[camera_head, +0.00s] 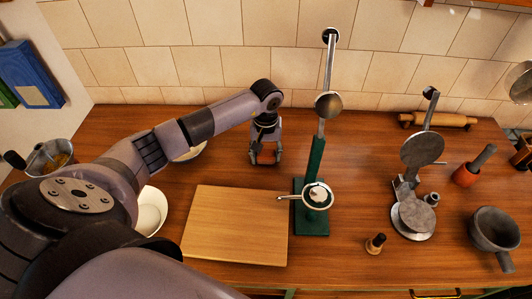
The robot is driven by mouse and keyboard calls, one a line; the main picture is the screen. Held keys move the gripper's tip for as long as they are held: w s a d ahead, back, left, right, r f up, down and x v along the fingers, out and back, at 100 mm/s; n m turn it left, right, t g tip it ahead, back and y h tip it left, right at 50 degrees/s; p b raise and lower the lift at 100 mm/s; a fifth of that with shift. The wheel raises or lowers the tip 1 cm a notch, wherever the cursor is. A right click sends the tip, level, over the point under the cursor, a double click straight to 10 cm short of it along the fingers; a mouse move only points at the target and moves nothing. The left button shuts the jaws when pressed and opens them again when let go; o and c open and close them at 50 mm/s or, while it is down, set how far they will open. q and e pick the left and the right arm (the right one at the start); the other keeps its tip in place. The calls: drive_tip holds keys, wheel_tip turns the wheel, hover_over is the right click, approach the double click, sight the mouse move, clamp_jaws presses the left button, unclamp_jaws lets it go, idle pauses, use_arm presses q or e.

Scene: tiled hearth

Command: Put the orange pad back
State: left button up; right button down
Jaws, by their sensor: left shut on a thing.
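My left gripper (265,156) reaches in from the left and points down over the back middle of the counter, left of the green stand. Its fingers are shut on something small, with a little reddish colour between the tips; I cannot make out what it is. I cannot pick out an orange pad for certain. A red-orange cup (466,176) with a grey handle leaning out of it stands at the right. My right gripper is not in view.
A green lever stand (311,218) with a round holder is mid-counter, beside a wooden board (235,225). An open metal press (412,215), a small tamper (375,244) and a grey pan (493,230) stand right. A white bowl (151,211) is partly behind my arm.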

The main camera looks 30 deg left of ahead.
sight(266, 153)
use_arm(q)
drive_tip(key=o, duration=1)
drive_tip(key=shift+f, duration=0.1)
drive_tip(key=shift+r, duration=0.25)
drive_tip(key=shift+w+r, duration=0.1)
drive_tip(key=shift+r, duration=0.15)
wheel_tip(266, 153, up, 11)
drive_tip(key=b, duration=0.3)
drive_tip(key=shift+r, duration=0.2)
drive_tip(key=shift+f, duration=0.1)
